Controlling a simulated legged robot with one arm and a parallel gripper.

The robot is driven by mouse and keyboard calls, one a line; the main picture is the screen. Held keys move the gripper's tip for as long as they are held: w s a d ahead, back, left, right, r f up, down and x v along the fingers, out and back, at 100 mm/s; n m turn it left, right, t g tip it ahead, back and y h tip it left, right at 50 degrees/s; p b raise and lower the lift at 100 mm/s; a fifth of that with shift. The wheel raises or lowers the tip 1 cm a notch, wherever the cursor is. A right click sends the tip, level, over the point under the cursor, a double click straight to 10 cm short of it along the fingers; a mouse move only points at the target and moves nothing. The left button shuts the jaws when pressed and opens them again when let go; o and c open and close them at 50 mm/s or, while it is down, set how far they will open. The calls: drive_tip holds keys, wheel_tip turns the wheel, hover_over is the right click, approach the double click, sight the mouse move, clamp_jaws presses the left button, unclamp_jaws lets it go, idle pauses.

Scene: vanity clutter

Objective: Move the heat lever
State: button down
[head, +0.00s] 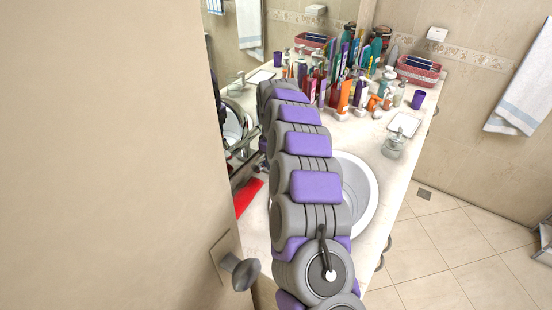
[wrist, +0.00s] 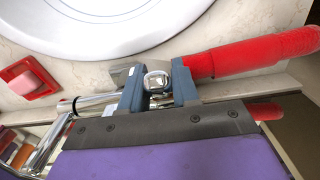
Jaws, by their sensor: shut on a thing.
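In the head view my own arm covers the tap and the lever, and my fingers cannot be made out there.
A red long-handled object (wrist: 250,55) lies right beside my gripper; it also shows in the head view (head: 247,197). The white basin (head: 357,190) is close by. A small red dish (wrist: 28,78) sits at left. Several bottles (head: 345,92) crowd the far counter.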

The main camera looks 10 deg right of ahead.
drive_tip(key=shift+w+a+r+g+h+p, duration=0.35)
drive_tip(key=shift+r+g+h+p, duration=0.15)
drive_tip(key=shift+p, duration=0.45)
drive_tip(key=c, duration=0.9)
unclamp_jaws()
drive_tip(key=shift+f, duration=0.1)
drive_tip(key=r+p, duration=0.3)
drive_tip(key=r, duration=0.2)
drive_tip(key=w+a+r+p, duration=0.1)
drive_tip(key=r+p, duration=0.3)
drive_tip(key=r, duration=0.2)
drive_tip(key=w+a+r+p, duration=0.1)
drive_tip(key=r+p, duration=0.2)
drive_tip(key=r, duration=0.3)
drive_tip(key=shift+r, duration=0.1)
